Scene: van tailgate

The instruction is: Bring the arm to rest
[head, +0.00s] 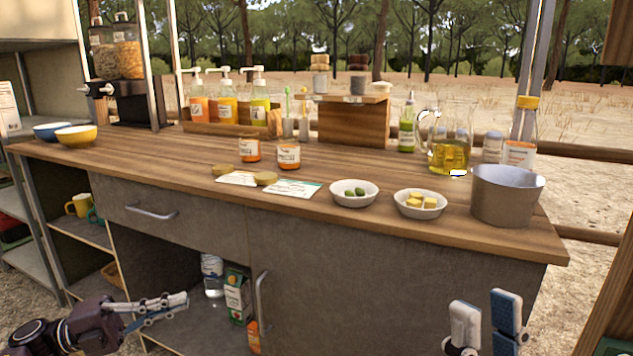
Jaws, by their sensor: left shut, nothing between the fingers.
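My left gripper (182,302) is at the lower left, in front of the counter's open shelf. Its fingers are together, point right, and hold nothing. My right gripper (485,303) is at the lower right, in front of the cabinet's grey front. Its two fingers point up and stand apart, with nothing seen between them. Both grippers are lower than the wooden countertop (330,225) and touch nothing that I can see. Most of my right arm is out of the picture.
On the counter stand a metal pot (507,195), a bowl of yellow pieces (420,211), a bowl of green pieces (354,200), two orange jars and a glass jug (449,155). A drawer handle (152,212) and a door handle (262,302) stick out. A carton (237,295) stands on the lower shelf.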

